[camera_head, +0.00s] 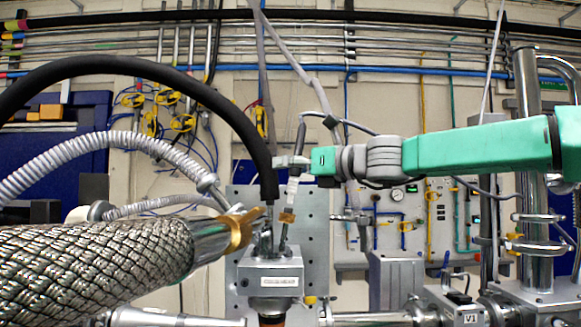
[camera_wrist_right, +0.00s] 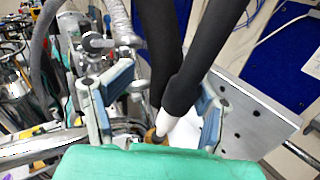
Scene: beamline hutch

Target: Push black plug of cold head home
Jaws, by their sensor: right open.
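The cold head (camera_head: 270,272) is a silver block with a white label, below the middle of the head view. A thick black hose (camera_head: 268,182) comes down to its top. Beside the hose, a thin black cable (camera_head: 300,137) runs to a pale connector (camera_head: 292,188) with a brass-coloured collar (camera_head: 287,216). I cannot tell which part is the black plug or how deep it sits. My right gripper (camera_head: 292,162), on the green arm, is above the cold head at the connector's upper end. In the wrist view my right gripper (camera_wrist_right: 163,100) is open, with black lines and a pale piece (camera_wrist_right: 180,130) between or behind its fingers.
A braided metal hose (camera_head: 100,265) with a brass fitting fills the lower left, close to the cold head. A grey corrugated hose (camera_head: 110,150) arches above it. A grey plate (camera_head: 310,225) stands behind. Steel pipework (camera_head: 530,180) stands at the right.

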